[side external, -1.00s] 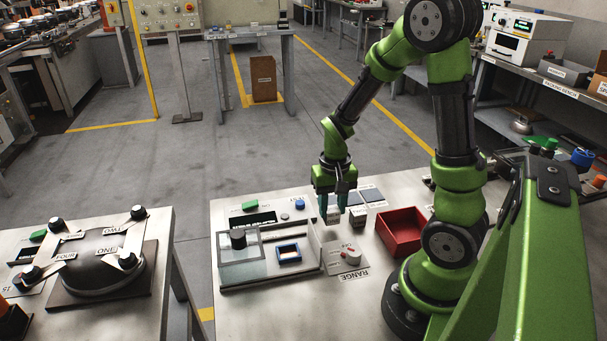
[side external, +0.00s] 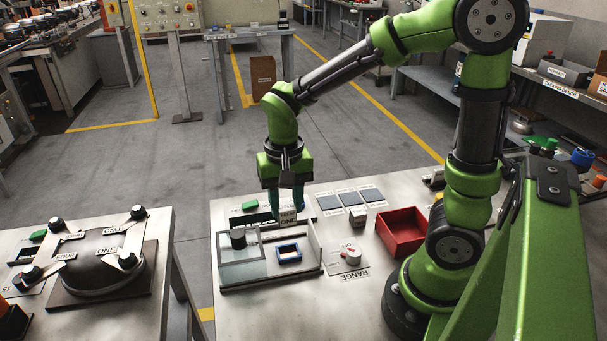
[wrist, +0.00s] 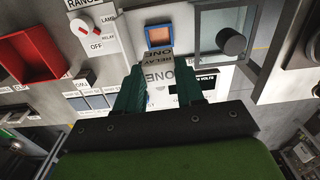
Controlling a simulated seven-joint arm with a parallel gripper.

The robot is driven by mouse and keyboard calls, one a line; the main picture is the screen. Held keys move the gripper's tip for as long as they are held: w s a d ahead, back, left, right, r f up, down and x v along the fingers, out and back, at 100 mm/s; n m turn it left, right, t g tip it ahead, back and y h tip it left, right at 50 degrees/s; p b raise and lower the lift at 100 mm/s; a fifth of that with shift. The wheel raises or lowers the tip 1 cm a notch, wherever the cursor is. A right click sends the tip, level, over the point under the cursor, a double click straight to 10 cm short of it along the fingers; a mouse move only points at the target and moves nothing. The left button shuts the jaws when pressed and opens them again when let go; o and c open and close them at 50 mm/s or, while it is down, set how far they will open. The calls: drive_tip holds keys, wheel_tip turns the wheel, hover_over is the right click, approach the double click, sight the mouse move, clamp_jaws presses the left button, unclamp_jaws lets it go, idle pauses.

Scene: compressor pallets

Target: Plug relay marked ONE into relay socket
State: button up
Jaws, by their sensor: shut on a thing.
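My gripper (side external: 287,203) is shut on a pale block-shaped relay (side external: 288,217) with ONE on its face. It holds the relay above the test panel, on the far side of the socket. In the wrist view the relay (wrist: 160,72) sits between the two green fingers (wrist: 160,88) and reads RELAY ONE. The relay socket (side external: 288,253) is a blue-framed square opening on the panel, and it is empty.
A clear-covered box with a black knob (side external: 238,239) stands left of the socket. A RANGE dial (side external: 350,256) is at right. Another small relay (side external: 357,216) stands near grey pads (side external: 350,198).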

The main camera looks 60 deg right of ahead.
wheel_tip(320, 180, down, 10)
idle(0.5)
drive_tip(key=shift+f, duration=0.1)
drive_tip(key=o, duration=1)
drive_tip(key=shift+f, duration=0.1)
drive_tip(key=shift+o, duration=0.2)
wheel_tip(320, 180, up, 12)
drive_tip(key=shift+r, duration=0.25)
drive_tip(key=s+a+r+n+t+y, duration=0.1)
drive_tip(key=s+r+n+t+y, duration=0.1)
drive_tip(key=s+r+n+t, duration=0.2)
wheel_tip(320, 180, up, 5)
drive_tip(key=s+t, duration=0.2)
drive_tip(key=t, duration=0.1)
drive_tip(key=shift+s+a+f+n, duration=0.15)
drive_tip(key=shift+s+n, duration=0.15)
drive_tip(key=shift+s, duration=0.05)
